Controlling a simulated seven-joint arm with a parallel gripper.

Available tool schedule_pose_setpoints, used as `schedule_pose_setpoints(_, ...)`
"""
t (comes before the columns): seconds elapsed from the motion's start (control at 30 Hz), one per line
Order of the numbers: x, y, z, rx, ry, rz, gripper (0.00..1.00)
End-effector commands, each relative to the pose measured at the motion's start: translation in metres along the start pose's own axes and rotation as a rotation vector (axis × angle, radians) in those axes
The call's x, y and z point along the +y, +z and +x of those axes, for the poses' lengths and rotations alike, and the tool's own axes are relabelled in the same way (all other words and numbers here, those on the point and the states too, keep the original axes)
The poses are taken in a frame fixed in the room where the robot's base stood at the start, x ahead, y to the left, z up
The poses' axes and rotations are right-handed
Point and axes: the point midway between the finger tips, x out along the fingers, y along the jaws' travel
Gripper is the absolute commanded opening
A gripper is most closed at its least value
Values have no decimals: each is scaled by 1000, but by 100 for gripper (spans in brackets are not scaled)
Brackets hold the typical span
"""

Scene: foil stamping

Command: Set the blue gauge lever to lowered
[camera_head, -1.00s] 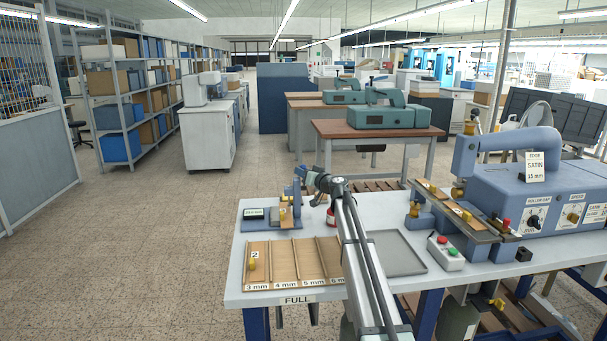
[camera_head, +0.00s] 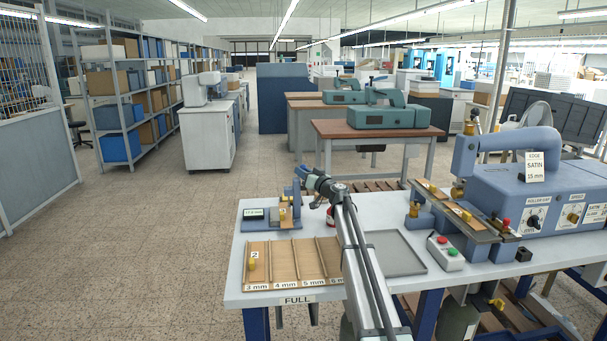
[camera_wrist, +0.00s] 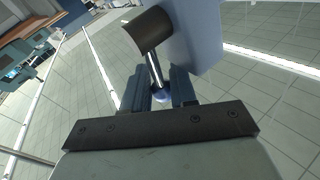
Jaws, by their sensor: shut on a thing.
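The blue gauge (camera_head: 297,205) stands at the back left of the bench, with a small display (camera_head: 253,214) on its base. A wood piece with a yellow knob (camera_head: 283,214) sits on it. In the wrist view its lever (camera_wrist: 154,66) is a shiny rod coming out of a dark round hub (camera_wrist: 150,28) beside the blue body (camera_wrist: 195,35). In the head view my gripper (camera_head: 304,173) is at the gauge's upper right, and the lever is hidden.
In front of the gauge lies a slotted wooden rack (camera_head: 285,262) with thickness labels; a piece marked 2 is in the 3 mm slot. A grey tray (camera_head: 398,252) is right of my arm. The blue stamping machine (camera_head: 500,190) and button box (camera_head: 446,253) stand further right.

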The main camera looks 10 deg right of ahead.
Motion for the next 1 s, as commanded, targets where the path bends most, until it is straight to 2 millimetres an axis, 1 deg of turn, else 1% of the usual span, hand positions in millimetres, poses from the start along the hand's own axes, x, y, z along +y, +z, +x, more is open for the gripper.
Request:
schedule_pose_setpoints(0.3,0,0,0,4,-1,-3,0)
schedule_pose_setpoints(0.33,0,0,0,4,-1,-3,28)
schedule_pose_setpoints(0.57,0,0,0,4,0,-3,50)
schedule_pose_setpoints(0.6,0,0,0,4,0,-3,52)
schedule_pose_setpoints(0.87,0,0,-1,4,0,-2,52)
schedule_pose_setpoints(1.0,0,0,-7,4,0,-2,52)
